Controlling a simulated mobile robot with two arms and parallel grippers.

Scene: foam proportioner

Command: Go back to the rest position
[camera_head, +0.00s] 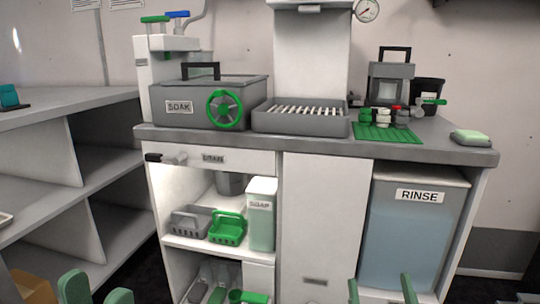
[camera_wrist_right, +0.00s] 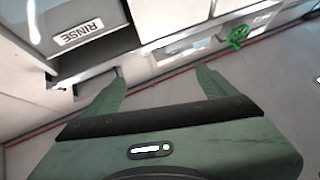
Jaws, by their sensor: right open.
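My left gripper (camera_head: 96,292) shows at the bottom left edge of the head view, with two green fingertips apart and nothing seen between them. My right gripper (camera_head: 381,290) shows at the bottom edge, right of centre, in front of the cabinet and the RINSE container (camera_head: 415,230). Its fingers are spread and empty. In the right wrist view my right gripper (camera_wrist_right: 162,76) also has its fingers apart with nothing between them. The lower parts of both grippers are cut off in the head view.
The grey counter (camera_head: 250,145) carries a SOAK box (camera_head: 225,95), a slatted tray (camera_head: 300,120) and a green mat (camera_head: 372,133). A side shelf unit (camera_head: 75,115) stands left.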

